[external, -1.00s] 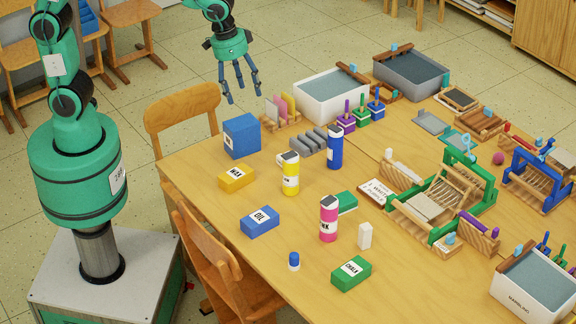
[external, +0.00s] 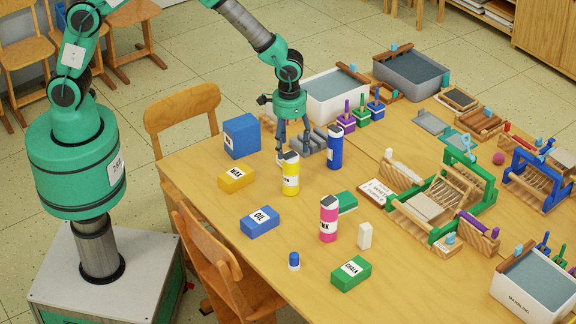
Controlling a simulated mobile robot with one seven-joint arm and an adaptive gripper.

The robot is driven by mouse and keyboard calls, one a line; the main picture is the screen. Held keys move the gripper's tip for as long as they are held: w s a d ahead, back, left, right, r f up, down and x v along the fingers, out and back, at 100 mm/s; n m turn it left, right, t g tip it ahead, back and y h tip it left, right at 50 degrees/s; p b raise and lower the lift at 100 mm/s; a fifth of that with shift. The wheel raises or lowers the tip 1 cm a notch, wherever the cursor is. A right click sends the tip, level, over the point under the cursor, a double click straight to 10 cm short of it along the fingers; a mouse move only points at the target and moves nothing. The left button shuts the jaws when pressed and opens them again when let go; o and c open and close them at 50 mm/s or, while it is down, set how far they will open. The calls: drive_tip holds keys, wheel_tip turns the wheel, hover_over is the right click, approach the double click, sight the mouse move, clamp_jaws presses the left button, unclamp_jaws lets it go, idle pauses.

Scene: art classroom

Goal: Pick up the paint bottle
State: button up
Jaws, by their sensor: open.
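Three paint bottles stand upright on the wooden table: a yellow bottle (external: 291,178), a blue bottle (external: 335,150) and a pink bottle (external: 328,222), each with a dark top and a white label. My gripper (external: 293,153) is open and points down over the table. Its fingers are just behind the yellow bottle and left of the blue one. The yellow bottle hides part of the fingertips, and I cannot tell whether they touch anything.
A blue box (external: 241,136), a yellow wax box (external: 237,179), a blue oil box (external: 259,222) and a green chalk box (external: 351,274) lie around the bottles. Looms and tubs crowd the right. The front table area (external: 420,285) is clear.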

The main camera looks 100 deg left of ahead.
sight(291, 179)
drive_tip(key=shift+w+a+f, duration=0.1)
drive_tip(key=shift+w+f, duration=0.05)
drive_tip(key=shift+f, duration=0.35)
drive_tip(key=shift+f+b, duration=0.65)
drive_tip(key=shift+f, duration=3.6)
drive_tip(key=shift+f, duration=0.15)
drive_tip(key=shift+a+f+b, duration=0.1)
drive_tip(key=shift+f+b, duration=0.55)
drive_tip(key=shift+f, duration=1.85)
clamp_jaws()
drive_tip(key=shift+w+r, duration=0.1)
drive_tip(key=shift+r, duration=0.1)
